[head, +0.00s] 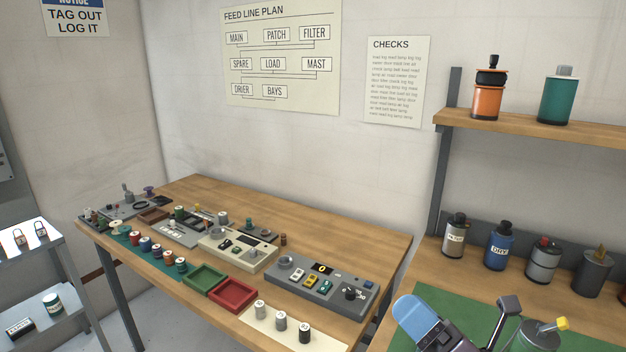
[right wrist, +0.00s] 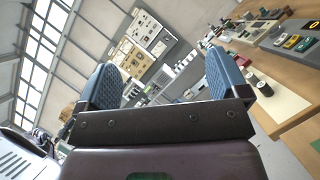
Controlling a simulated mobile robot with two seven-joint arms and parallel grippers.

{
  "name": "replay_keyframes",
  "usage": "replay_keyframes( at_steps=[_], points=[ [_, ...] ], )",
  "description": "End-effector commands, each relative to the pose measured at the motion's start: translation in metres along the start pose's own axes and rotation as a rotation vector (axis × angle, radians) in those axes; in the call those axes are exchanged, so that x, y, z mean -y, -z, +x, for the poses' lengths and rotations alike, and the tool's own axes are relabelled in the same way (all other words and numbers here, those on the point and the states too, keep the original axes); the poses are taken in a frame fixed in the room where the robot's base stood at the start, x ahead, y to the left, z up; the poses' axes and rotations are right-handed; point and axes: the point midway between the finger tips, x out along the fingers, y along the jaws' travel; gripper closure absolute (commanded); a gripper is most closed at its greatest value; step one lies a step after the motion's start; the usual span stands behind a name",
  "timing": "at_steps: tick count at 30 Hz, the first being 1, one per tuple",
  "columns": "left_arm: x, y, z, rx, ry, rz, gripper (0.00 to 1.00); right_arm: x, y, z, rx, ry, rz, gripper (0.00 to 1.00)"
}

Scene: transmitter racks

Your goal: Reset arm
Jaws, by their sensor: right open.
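My right gripper (head: 424,320) shows at the bottom right of the head view, with a blue finger pad raised in front of the side bench. In the right wrist view its two blue fingers (right wrist: 163,78) stand wide apart with nothing between them. It is apart from the long wooden table (head: 345,225). My left gripper is in neither view.
The table carries grey device boxes (head: 322,286), a red tray (head: 232,294), a green tray (head: 205,278) and several spools. The side bench with a green mat (head: 470,305) holds several bottles (head: 500,245). A can with a yellow tip (head: 540,335) stands close to the right gripper.

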Motion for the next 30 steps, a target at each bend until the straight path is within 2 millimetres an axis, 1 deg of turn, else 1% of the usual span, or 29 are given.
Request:
replay_keyframes(
  at_steps=[1,3,5,7,11,12,14,15,17,18,21,24,30],
  points=[
    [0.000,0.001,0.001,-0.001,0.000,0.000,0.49,0.009,-0.008,-0.008,0.083,0.071,0.113,0.07],
    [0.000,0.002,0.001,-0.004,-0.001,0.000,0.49,0.024,-0.018,-0.020,0.196,0.171,0.271,0.07],
    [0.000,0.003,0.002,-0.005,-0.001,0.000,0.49,0.037,-0.024,-0.034,0.294,0.255,0.406,0.07],
    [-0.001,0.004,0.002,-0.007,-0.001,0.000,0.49,0.054,-0.028,-0.053,0.409,0.355,0.560,0.07],
    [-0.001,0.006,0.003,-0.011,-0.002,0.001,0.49,0.083,-0.024,-0.095,0.625,0.541,0.838,0.07],
    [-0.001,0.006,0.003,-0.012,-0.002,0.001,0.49,0.090,-0.020,-0.110,0.693,0.599,0.921,0.07],
    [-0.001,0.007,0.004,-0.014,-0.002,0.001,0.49,0.100,-0.012,-0.132,0.795,0.685,1.044,0.07],
    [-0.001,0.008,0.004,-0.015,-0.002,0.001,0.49,0.105,-0.005,-0.148,0.863,0.744,1.122,0.07],
    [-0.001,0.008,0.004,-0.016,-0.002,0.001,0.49,0.111,0.008,-0.172,0.966,0.833,1.237,0.07],
    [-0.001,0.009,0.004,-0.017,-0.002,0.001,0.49,0.113,0.017,-0.187,1.035,0.892,1.310,0.07],
    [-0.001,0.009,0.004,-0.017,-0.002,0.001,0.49,0.113,0.039,-0.220,1.184,1.022,1.457,0.07],
    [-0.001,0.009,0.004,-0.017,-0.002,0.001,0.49,0.108,0.057,-0.243,1.296,1.122,1.560,0.07],
    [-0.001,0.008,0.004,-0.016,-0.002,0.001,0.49,0.096,0.084,-0.276,1.458,1.272,1.691,0.07]
  ],
)
